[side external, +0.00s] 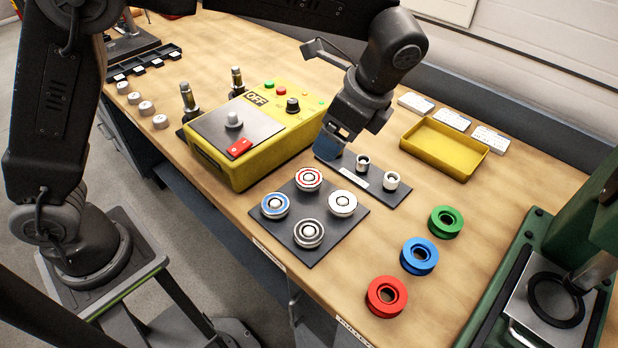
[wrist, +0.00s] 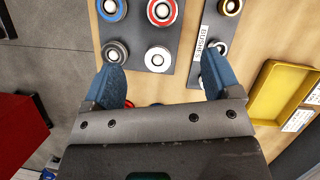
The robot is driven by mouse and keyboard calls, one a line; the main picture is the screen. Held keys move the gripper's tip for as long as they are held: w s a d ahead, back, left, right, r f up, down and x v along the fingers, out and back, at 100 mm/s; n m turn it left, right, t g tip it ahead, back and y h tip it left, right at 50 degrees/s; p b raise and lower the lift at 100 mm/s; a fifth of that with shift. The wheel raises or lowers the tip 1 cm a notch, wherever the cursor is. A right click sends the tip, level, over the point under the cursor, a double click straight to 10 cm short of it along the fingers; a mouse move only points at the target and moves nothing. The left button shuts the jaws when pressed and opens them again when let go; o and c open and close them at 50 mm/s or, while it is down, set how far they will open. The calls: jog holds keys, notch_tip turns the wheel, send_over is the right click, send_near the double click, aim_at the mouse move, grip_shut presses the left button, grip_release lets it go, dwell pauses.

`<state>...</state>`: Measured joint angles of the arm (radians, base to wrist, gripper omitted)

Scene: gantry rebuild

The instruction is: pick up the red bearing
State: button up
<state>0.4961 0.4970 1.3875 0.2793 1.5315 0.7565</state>
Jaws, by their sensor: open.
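The red bearing (side external: 309,178), a pale disc with a red ring, sits at the back corner of a dark square plate (side external: 325,243). It also shows at the top of the wrist view (wrist: 162,11). A blue-ringed bearing (side external: 275,205), a white one (side external: 342,203) and a grey one (side external: 309,233) share the plate. My gripper (side external: 336,142) is above the bench, behind and right of the red bearing, over the far end of the bushing strip. In the wrist view my gripper (wrist: 163,80) has its blue fingers wide apart, with nothing held between them.
A dark bushing strip (side external: 345,178) lies beside the plate. A yellow control box (side external: 230,168) stands to the left and a yellow tray (side external: 445,150) to the right. Red (side external: 386,296), blue (side external: 419,256) and green (side external: 445,222) pulleys stand at front right, near a green press (side external: 540,240).

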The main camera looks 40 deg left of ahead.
send_over(307, 175)
jog(key=d, duration=0.3)
notch_tip(307, 175, down, 8)
jog(key=shift+w+r, duration=0.1)
jog(key=shift+w, duration=0.05)
jog(key=shift+w+a+x, duration=0.15)
jog(key=shift+x, duration=1.2)
jog(key=shift+w+a+x, duration=0.15)
jog(key=shift+x, duration=1.25)
jog(key=shift+s+r, duration=0.1)
jog(key=shift+s, duration=0.05)
jog(key=c, duration=1.1)
